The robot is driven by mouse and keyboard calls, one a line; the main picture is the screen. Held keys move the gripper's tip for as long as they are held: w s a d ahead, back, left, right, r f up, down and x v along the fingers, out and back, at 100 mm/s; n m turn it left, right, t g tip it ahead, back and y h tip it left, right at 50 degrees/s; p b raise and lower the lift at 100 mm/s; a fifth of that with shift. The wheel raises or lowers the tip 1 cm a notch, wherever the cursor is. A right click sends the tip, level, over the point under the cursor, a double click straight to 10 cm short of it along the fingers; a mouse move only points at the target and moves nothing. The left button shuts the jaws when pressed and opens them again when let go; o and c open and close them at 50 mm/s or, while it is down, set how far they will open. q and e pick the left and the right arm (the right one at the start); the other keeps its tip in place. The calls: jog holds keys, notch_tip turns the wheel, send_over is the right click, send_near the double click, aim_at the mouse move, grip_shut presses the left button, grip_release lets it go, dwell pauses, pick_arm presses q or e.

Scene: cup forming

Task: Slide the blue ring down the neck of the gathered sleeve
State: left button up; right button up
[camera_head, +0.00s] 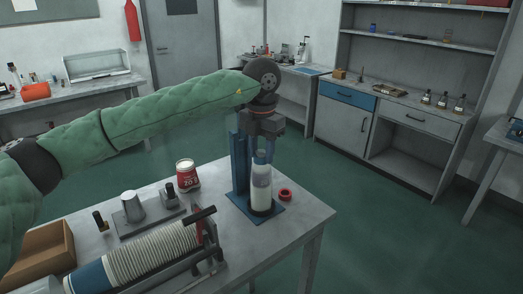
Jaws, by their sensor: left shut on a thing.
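A clear sleeve with white contents in its lower part (261,187) stands upright on a blue stand (238,165) with a flat blue base. Its narrow gathered top rises to my left gripper (263,146). The left gripper points down over the neck and is shut on a small blue piece (261,157), which looks like the blue ring. The fingers partly hide this piece, so its exact fit around the neck is not clear. My right gripper is not in view.
A red ring (286,195) lies on the table right of the stand. A red-labelled jar (187,175), a metal cup (133,206) and a rack of stacked white cups (150,254) stand to the left. The table's right front corner is clear.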

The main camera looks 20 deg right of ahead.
pick_arm(q)
jog(key=shift+f+b, duration=0.55)
jog(key=shift+f, duration=0.15)
jog(key=o, duration=1)
notch_tip(320, 180, up, 6)
jog(key=shift+r+b, duration=0.2)
jog(key=shift+b, duration=0.75)
jog(key=shift+r, duration=0.7)
